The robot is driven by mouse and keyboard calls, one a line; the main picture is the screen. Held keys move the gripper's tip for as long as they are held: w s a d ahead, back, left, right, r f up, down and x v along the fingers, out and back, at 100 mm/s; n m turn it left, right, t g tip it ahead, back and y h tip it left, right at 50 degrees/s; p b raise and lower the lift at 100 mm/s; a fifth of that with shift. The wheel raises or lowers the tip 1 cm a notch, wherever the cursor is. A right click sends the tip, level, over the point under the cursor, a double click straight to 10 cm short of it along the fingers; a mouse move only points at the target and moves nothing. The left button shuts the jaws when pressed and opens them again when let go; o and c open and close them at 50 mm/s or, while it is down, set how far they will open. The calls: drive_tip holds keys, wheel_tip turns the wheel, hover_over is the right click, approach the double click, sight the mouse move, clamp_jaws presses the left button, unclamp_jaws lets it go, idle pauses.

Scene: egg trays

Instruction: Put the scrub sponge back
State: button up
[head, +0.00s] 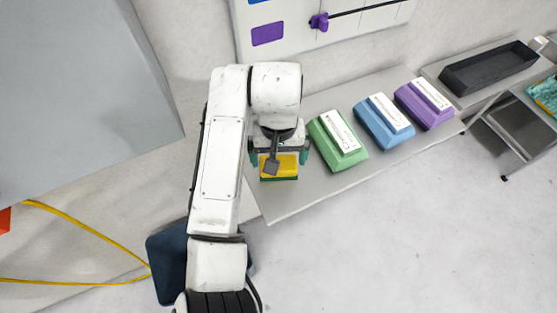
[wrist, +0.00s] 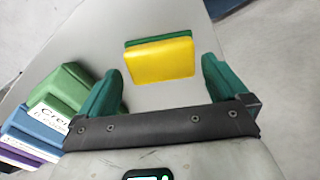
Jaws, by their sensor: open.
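The scrub sponge (head: 279,168) is yellow with a green layer and lies on the grey table, left of the green box. In the wrist view the sponge (wrist: 160,60) shows ahead of and between the fingertips, with space on both sides. My gripper (head: 279,157) is above the sponge with its green fingers apart, one on either side. In the wrist view my gripper (wrist: 158,75) is open with nothing between its pads. I cannot tell how far the fingers are above the table. My arm hides part of the table to the left.
A green box (head: 325,152), a blue box (head: 369,137) and a purple box (head: 413,118) with white labels stand in a row to the right. A black tray (head: 490,67) is farther right. A white board (head: 345,38) is on the wall behind. The table's front is clear.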

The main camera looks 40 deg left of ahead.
wheel_tip(320, 180, up, 9)
drive_tip(key=p, duration=0.1)
idle(0.3)
drive_tip(key=w+d+f+m+t+h, duration=0.1)
drive_tip(key=w+d+f+m, duration=0.2)
drive_tip(key=d, duration=0.8)
drive_tip(key=w+d+f, duration=0.3)
drive_tip(key=d+f, duration=0.2)
drive_tip(key=d, duration=0.7)
drive_tip(key=w+d+f+m+t+h, duration=0.1)
drive_tip(key=w+d+f+m, duration=0.15)
drive_tip(key=d, duration=0.85)
drive_tip(key=s+d+f+m, duration=0.1)
drive_tip(key=s+d+f, duration=0.2)
drive_tip(key=s+d, duration=0.4)
drive_tip(key=s+d+f+m, duration=0.1)
drive_tip(key=s+d+f, duration=0.35)
drive_tip(key=d, duration=0.45)
drive_tip(key=s+m+g+y, duration=0.1)
drive_tip(key=s+m, duration=0.1)
drive_tip(key=s, duration=1.2)
drive_tip(key=shift+d+f+y, duration=0.4)
drive_tip(key=shift+s, duration=0.1)
